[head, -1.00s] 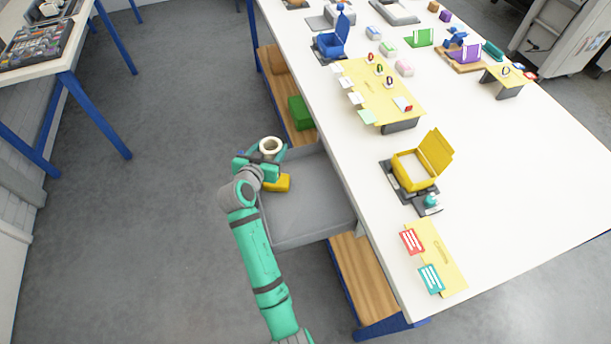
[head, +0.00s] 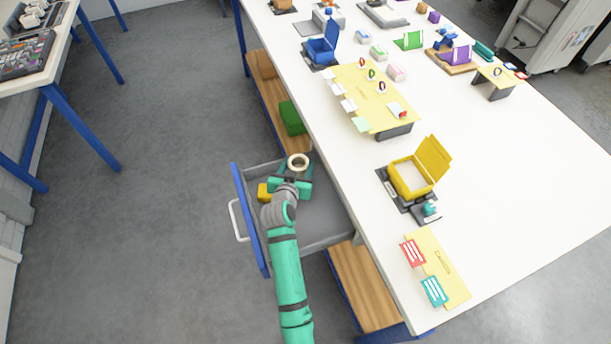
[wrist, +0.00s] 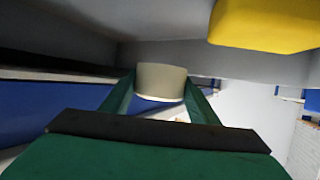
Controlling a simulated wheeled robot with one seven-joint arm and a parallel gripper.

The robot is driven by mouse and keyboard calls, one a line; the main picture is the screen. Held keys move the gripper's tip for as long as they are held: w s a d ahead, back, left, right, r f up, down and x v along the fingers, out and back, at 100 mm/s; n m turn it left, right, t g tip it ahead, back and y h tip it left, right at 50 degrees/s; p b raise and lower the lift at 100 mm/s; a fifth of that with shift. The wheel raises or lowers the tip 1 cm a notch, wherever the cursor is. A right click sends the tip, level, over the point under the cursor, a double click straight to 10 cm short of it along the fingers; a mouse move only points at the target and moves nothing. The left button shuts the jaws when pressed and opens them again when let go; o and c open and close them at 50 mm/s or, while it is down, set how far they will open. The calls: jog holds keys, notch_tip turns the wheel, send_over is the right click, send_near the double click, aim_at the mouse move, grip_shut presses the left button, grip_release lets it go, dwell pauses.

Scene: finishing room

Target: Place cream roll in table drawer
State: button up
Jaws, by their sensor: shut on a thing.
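The cream roll (head: 298,162) is a short ring with an open centre. My gripper (head: 297,174) is shut on it; the wrist view shows the roll (wrist: 162,82) held between the two green fingers. The table drawer (head: 328,213) is pulled out, a grey tray with a blue front (head: 248,222) and a pale handle. In the head view my gripper and the roll are over the far part of the drawer. Whether the roll touches the drawer floor cannot be told. My arm hides part of the drawer's inside.
A yellow block (head: 264,193) lies in the drawer beside my gripper, by the blue front; it also shows in the wrist view (wrist: 265,24). The white tabletop (head: 510,195) edge borders the drawer. A wooden shelf (head: 366,287) is below. Drawer space near the table is clear.

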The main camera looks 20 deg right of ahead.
jog(key=shift+s+d+f, duration=0.2)
jog(key=shift+d+f, duration=0.3)
jog(key=shift+f, duration=0.1)
jog(key=shift+s+d+f, duration=0.15)
jog(key=shift+d+f, duration=0.35)
jog(key=shift+f, duration=0.05)
jog(key=f, duration=0.3)
jog(key=shift+s+d, duration=0.2)
jog(key=shift+d, duration=0.05)
jog(key=shift+f, duration=0.25)
jog(key=shift+a+f, duration=0.1)
jog(key=shift+f, duration=0.05)
jog(key=o, duration=0.8)
jog(key=shift+c, duration=0.2)
jog(key=v, duration=0.7)
jog(key=shift+s+a, duration=0.15)
